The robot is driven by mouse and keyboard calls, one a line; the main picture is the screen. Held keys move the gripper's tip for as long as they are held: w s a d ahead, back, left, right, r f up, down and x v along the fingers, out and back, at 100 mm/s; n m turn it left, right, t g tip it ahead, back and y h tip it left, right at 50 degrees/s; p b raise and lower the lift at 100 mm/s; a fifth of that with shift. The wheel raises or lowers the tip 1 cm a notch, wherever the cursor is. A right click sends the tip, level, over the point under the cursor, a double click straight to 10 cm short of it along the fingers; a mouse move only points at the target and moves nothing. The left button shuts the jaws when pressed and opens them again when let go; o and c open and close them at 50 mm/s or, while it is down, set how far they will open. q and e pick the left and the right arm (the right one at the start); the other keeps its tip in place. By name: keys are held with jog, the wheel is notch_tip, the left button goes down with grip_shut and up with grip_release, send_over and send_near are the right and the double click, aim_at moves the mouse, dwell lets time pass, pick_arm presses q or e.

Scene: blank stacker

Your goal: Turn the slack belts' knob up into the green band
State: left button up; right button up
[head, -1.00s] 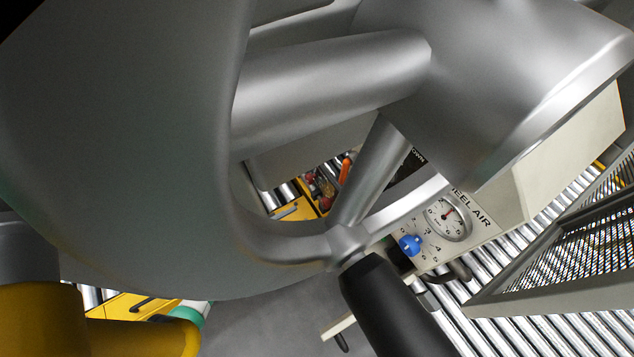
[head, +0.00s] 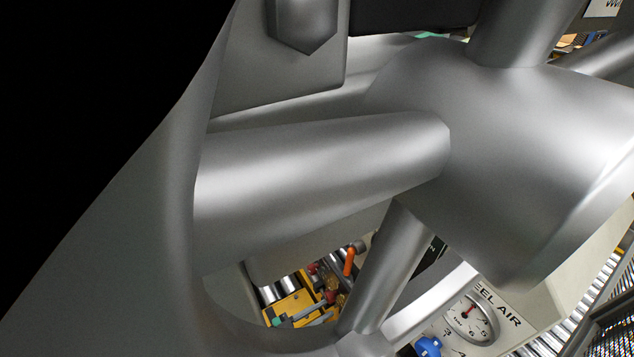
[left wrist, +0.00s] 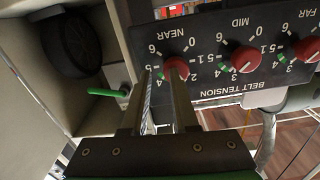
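In the left wrist view the belt tension panel (left wrist: 215,88) is dark, with its lettering upside down. It carries red knobs: the NEAR knob (left wrist: 176,67), the MID knob (left wrist: 245,58) and the FAR knob (left wrist: 306,48). Each has a short green band on its scale; the pointer settings are too small to read surely. My left gripper (left wrist: 163,72) is open with a gap between its fingers. Its right fingertip overlaps the NEAR knob in the picture; I cannot tell whether they touch. In the head view big grey metal parts hide the panel and the gripper. My right gripper is not in view.
The head view shows a reel air gauge (head: 468,318) and a blue knob (head: 429,346) at lower right, beside rollers and mesh. The left wrist view shows a green lever (left wrist: 107,93) and a black round part (left wrist: 70,45) left of the gripper.

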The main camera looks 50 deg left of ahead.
pick_arm(q)
jog(key=shift+f, duration=0.15)
grip_shut()
dwell(0.7)
jog(key=shift+c, duration=1.7)
grip_release()
jog(key=o, duration=1.2)
jog(key=shift+c, duration=0.2)
jog(key=shift+s, duration=0.15)
jog(key=s+a+p, duration=0.1)
jog(key=s+p, duration=0.4)
jog(key=s, duration=0.6)
jog(key=shift+s+a, duration=0.15)
jog(key=shift+a, duration=0.15)
